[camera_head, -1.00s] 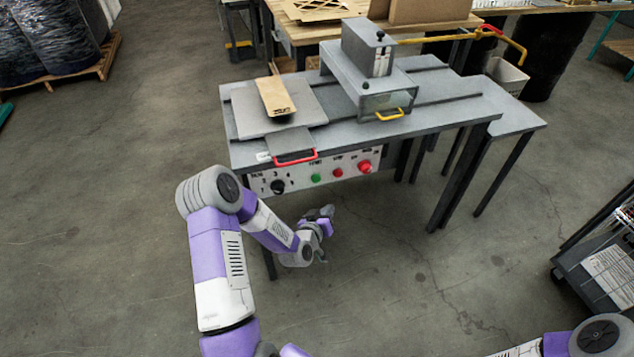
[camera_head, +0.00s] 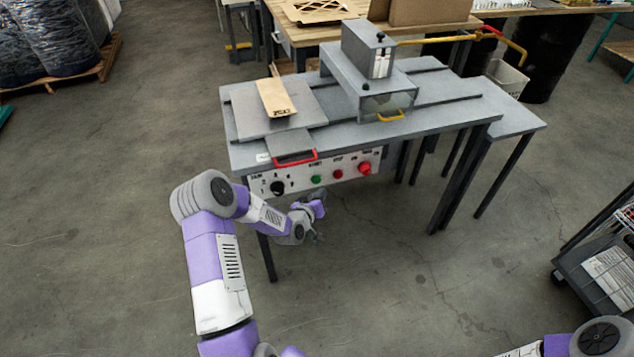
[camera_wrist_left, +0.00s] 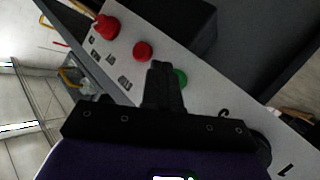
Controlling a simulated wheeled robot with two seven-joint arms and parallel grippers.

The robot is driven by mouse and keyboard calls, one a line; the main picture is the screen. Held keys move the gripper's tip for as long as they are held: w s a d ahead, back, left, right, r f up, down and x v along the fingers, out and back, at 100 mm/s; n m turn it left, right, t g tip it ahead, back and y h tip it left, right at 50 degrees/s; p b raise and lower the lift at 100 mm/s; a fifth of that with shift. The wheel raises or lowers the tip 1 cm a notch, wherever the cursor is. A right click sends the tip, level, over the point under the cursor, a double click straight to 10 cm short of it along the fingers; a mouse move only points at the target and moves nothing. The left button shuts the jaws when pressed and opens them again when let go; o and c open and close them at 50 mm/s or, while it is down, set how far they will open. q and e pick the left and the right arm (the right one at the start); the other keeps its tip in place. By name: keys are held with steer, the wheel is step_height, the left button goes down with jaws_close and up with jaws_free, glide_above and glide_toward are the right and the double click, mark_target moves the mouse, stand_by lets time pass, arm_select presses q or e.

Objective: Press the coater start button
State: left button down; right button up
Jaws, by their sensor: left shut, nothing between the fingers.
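The coater is a grey table-like machine (camera_head: 430,100) with a white control panel (camera_head: 300,182) along its front edge. The green start button (camera_head: 316,179) sits mid-panel; in the left wrist view the green button (camera_wrist_left: 181,77) shows partly behind my fingers. My left gripper (camera_head: 312,206) is just below and in front of the panel. In the left wrist view its shut, empty fingers (camera_wrist_left: 160,70) overlap the panel beside the green button's edge. I cannot tell whether they touch it. My right gripper is out of view; only part of my right arm shows at lower right.
A small red button (camera_head: 338,174) and a larger red mushroom button (camera_head: 365,168) lie right of the green one. A black knob (camera_head: 277,187) lies left. A red handle (camera_head: 295,159) sticks out above the panel. A dark cart (camera_head: 590,270) stands at right. Floor in front is clear.

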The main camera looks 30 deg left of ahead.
arm_select(q)
steer(key=shift+w+a, duration=0.65)
steer(key=shift+a, duration=0.05)
steer(key=shift+b, duration=0.35)
stand_by(1.3)
steer(key=shift+w+a+b, duration=0.25)
steer(key=shift+a+b, duration=0.05)
steer(key=shift+a, duration=0.05)
steer(key=shift+w+a+b, duration=0.35)
steer(key=shift+a, duration=0.05)
stand_by(0.7)
stand_by(0.4)
steer(key=shift+s+d, duration=0.65)
steer(key=shift+d, duration=0.05)
steer(key=shift+s+d, duration=0.8)
steer(key=shift+d, duration=0.2)
steer(key=shift+s+d, duration=0.8)
steer(key=shift+d, duration=0.15)
